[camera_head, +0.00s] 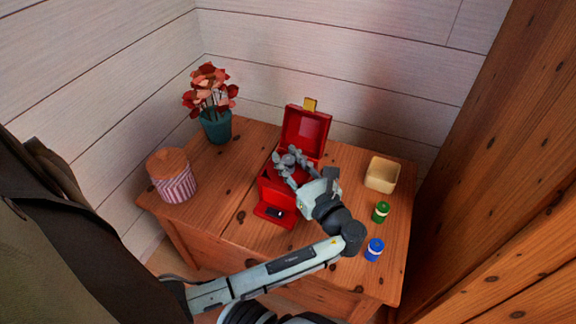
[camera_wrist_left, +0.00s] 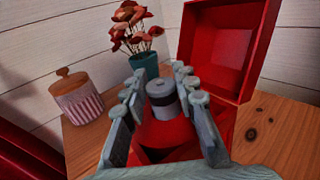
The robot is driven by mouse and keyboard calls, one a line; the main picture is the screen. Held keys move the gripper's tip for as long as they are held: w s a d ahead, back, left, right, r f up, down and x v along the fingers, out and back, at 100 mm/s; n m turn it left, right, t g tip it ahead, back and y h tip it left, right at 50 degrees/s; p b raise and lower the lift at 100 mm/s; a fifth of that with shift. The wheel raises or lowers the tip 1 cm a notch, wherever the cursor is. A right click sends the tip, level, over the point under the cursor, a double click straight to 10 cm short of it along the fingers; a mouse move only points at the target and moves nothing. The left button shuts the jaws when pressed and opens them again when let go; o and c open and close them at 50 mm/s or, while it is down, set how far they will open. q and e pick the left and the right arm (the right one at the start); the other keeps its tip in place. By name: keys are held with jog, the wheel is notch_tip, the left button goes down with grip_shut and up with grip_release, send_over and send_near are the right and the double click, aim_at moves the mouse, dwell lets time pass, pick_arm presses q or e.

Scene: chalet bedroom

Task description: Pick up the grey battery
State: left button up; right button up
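The grey battery (camera_wrist_left: 162,96) is a short grey cylinder with a darker band, upright on a red surface of the red box (camera_wrist_left: 228,50) in the left wrist view. In the head view the battery (camera_head: 288,160) shows small at the red box (camera_head: 304,130), whose lid stands open. My left gripper (camera_head: 289,158) reaches over the box. Its fingers are spread on either side of the battery, with a gap visible on both sides in the wrist view (camera_wrist_left: 160,88). The battery's lower part is partly hidden in the head view. My right gripper is out of view.
The box's front drawer (camera_head: 262,213) is out and holds a small dark item. Walls stand close behind.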

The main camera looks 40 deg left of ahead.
pick_arm(q)
grip_shut()
jog(key=shift+r, duration=0.15)
